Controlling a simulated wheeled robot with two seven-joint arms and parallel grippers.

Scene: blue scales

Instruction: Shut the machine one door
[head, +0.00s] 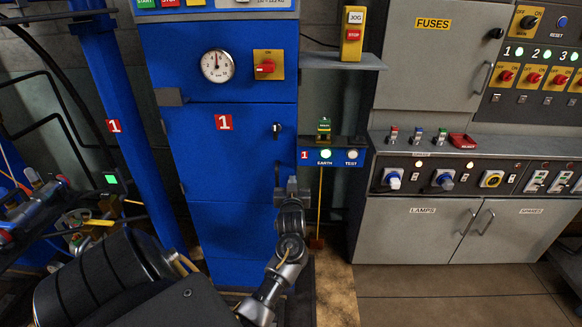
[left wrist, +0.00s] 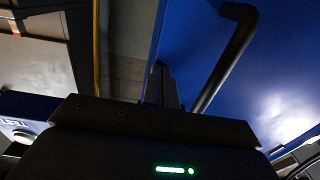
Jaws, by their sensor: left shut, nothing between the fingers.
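The machine one door is a blue panel (head: 225,165) with a red "1" label on the tall blue cabinet in the head view. I cannot tell whether the door is flush or slightly ajar. My left gripper (head: 291,186) is shut and empty, low at the door's right edge, below the handle. In the left wrist view the shut fingers (left wrist: 164,86) are close to the edge of a blue panel (left wrist: 190,45), beside a dark bar handle (left wrist: 228,58). Contact cannot be told. My right gripper is not in view.
A small blue panel (head: 336,155) with EARTH and TEST lights is right of the door. A yellow rod (head: 320,205) hangs below it. A grey console (head: 455,225) stands at the right. A blue post (head: 125,120) stands at the left. The floor (head: 450,285) at front right is clear.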

